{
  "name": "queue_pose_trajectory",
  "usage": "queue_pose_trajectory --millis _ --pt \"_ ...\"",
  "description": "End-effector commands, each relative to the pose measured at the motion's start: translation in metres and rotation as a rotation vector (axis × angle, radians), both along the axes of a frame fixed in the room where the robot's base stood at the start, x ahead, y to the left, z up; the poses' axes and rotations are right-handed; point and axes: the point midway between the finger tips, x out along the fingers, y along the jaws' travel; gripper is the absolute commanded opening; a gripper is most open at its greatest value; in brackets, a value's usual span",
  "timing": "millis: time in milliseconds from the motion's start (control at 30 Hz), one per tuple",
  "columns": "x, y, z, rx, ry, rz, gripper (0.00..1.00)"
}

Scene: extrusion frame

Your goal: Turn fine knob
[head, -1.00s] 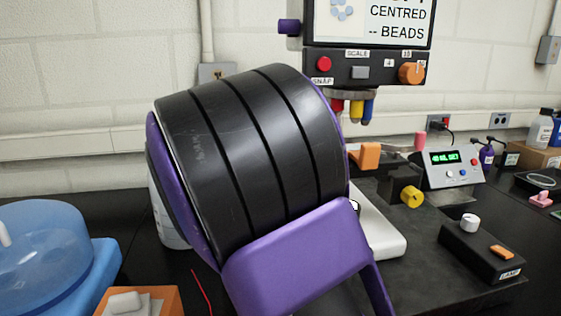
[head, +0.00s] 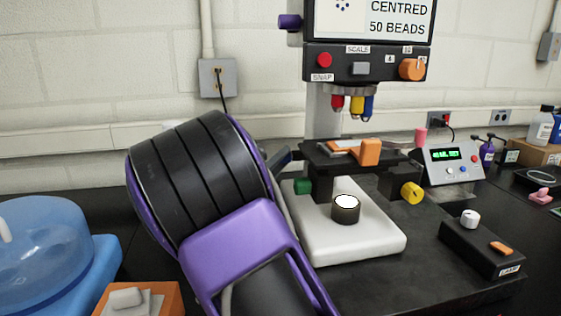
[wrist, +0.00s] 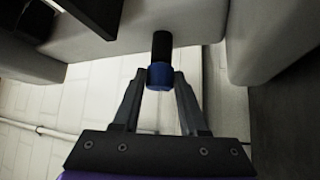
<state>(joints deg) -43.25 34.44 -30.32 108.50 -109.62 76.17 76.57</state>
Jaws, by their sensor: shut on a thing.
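The wrist view shows a small blue knob (wrist: 160,76) on a black shaft (wrist: 161,47), which I take to be the fine knob. My gripper (wrist: 160,78) has its two dark fingers shut on it, one on each side. In the head view my black and purple arm reaches to the left side of the microscope and hides most of the grip. The microscope has a white base (head: 375,245) and a dark stage (head: 330,158). A green knob (head: 302,186) shows on its near left side. The screen (head: 400,20) reads "CENTRED 50 BEADS" with small sharp dots.
A yellow knob (head: 411,192) sits right of the stage. A black lamp box (head: 480,248) and a grey readout box (head: 452,165) stand further right. A blue domed container (head: 45,245) and an orange box (head: 165,300) are at the left.

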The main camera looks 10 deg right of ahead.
Motion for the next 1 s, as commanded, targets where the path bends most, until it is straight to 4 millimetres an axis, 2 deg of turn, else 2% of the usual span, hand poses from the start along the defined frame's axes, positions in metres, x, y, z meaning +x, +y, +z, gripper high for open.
queue_pose_trajectory --millis 367,400,533,567,867,1000 --pt "-0.001 -0.002 0.000 0.002 -0.004 -0.006 0.00" --pt "-0.001 -0.002 0.000 0.002 -0.004 -0.006 0.46" --pt "0.000 -0.002 0.000 0.001 -0.004 -0.005 0.69" --pt "0.000 -0.002 0.000 0.001 -0.004 -0.004 0.72" --pt "-0.001 0.001 -0.001 0.001 -0.004 -0.002 0.72" --pt "-0.011 0.012 -0.005 0.002 -0.002 0.001 0.72"
